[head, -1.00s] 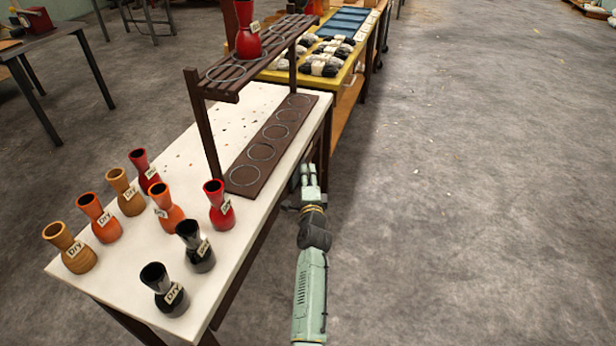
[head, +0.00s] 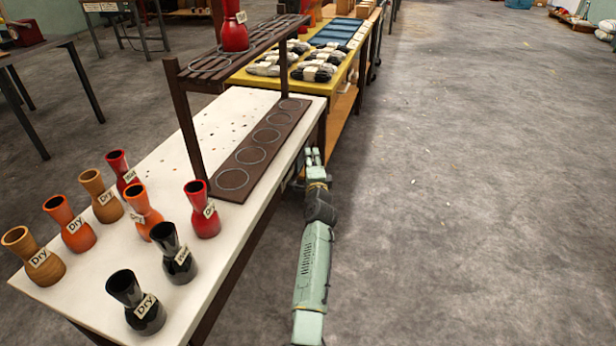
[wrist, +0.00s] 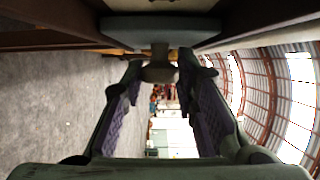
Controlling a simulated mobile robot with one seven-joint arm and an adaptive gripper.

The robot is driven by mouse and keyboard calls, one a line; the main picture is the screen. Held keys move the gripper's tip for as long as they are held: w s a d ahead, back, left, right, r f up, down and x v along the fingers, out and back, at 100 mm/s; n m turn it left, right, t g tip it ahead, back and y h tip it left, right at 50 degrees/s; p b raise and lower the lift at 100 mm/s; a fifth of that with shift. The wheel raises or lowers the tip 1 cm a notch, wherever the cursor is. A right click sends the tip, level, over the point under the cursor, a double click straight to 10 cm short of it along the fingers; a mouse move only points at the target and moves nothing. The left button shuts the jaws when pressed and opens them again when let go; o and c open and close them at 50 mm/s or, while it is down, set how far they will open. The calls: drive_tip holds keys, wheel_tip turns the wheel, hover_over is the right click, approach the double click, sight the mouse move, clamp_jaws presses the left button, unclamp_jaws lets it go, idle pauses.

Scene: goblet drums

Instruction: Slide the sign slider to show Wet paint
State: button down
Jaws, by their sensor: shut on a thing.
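My gripper (head: 313,158) is at the right side edge of the white-topped table, below the level of the top. In the wrist view my gripper (wrist: 160,68) has its two fingers on either side of a small dark knob (wrist: 158,73) and is shut on it. The knob hangs on a short stem below a dark grey plate (wrist: 160,32), which looks like the sign slider's body. The sign's face and wording do not show in either view, so I cannot tell what it reads.
Several goblet drums with paper tags stand on the near part of the table (head: 85,292). A dark slatted rack (head: 215,68) carries a red drum (head: 235,32).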

drive_tip(key=shift+w, duration=0.25)
drive_tip(key=shift+r, duration=0.1)
drive_tip(key=c, duration=1.3)
unclamp_jaws()
drive_tip(key=shift+d, duration=0.1)
drive_tip(key=shift+s, duration=0.15)
drive_tip(key=s, duration=0.8)
drive_tip(key=s+d, duration=0.1)
drive_tip(key=s, duration=0.2)
drive_tip(key=shift+s, duration=0.4)
